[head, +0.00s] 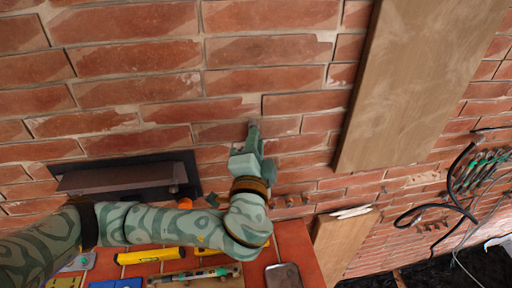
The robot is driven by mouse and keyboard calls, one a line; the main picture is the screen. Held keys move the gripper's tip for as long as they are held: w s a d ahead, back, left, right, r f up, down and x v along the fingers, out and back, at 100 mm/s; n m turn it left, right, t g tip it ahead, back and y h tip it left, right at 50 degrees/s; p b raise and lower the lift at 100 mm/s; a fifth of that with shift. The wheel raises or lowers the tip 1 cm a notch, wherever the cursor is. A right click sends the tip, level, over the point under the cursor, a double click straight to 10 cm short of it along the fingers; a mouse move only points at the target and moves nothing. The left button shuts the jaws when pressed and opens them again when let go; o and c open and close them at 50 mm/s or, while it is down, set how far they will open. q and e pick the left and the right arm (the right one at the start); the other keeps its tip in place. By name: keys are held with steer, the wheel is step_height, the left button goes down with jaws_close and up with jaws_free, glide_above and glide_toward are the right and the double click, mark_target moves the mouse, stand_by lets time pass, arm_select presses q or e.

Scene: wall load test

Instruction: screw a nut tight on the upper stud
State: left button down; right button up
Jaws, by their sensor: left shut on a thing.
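My left gripper (253,136) reaches up to the brick wall from the lower left. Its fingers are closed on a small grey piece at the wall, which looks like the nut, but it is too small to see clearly. The upper stud is not clearly visible; the fingers hide that spot. I cannot tell how far the nut sits on a thread. My right gripper is not in view.
A wooden board (415,80) stands against the wall on the right. A dark metal shelf (125,178) is at left. Below, a red surface (297,245) carries a yellow level (150,255), a phone-like slab (283,277) and tools. Black cables (455,185) hang at far right.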

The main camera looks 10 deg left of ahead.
arm_select(q)
steer(key=shift+w+a, duration=0.25)
steer(key=shift+w, duration=0.15)
stand_by(0.8)
steer(key=shift+w+a+b, duration=0.25)
steer(key=shift+w+b, duration=0.1)
steer(key=shift+w, duration=0.25)
stand_by(1.0)
steer(key=c, duration=1.2)
jaws_free()
steer(key=shift+o, duration=1.4)
